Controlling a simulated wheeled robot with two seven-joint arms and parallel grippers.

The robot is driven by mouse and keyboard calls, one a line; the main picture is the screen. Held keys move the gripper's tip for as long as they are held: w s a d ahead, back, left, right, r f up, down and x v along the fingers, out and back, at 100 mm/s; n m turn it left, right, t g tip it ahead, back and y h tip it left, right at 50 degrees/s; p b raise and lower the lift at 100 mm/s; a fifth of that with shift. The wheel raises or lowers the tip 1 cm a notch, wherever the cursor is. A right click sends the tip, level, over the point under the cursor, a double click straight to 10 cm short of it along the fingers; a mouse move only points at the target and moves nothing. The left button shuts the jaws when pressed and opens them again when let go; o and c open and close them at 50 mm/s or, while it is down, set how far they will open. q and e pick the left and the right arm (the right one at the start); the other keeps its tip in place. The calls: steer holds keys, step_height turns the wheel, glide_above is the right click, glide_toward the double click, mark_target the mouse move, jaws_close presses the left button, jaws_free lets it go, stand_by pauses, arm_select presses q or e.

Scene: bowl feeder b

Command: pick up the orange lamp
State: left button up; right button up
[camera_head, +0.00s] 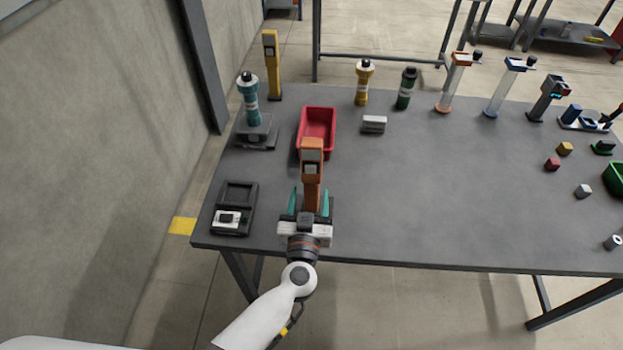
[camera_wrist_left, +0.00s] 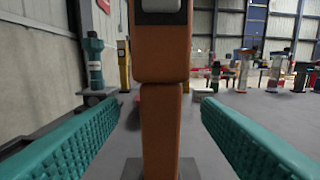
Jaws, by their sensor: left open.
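The orange lamp (camera_head: 312,178) stands upright on the table near its front edge, just in front of the red bin. It has a boxy head with a dark panel and a dark base. In the left wrist view the orange lamp (camera_wrist_left: 162,110) fills the middle. My left gripper (camera_head: 309,203) is open, with one teal finger on each side of the lamp's lower body. In the left wrist view the open left gripper (camera_wrist_left: 160,128) shows gaps between both fingers and the lamp. My right gripper is not in view.
A red bin (camera_head: 331,122) stands right behind the lamp. A dark tray device (camera_head: 246,195) lies to the left.

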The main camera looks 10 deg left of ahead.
mark_target(311, 162)
arm_select(q)
steer(key=w, duration=0.3)
steer(key=shift+f, duration=0.1)
steer(key=shift+s, duration=0.15)
steer(key=shift+c, duration=0.9)
jaws_close()
step_height(311, 162, up, 10)
steer(key=p, duration=0.5)
steer(key=shift+p, duration=0.5)
steer(key=shift+f, duration=0.1)
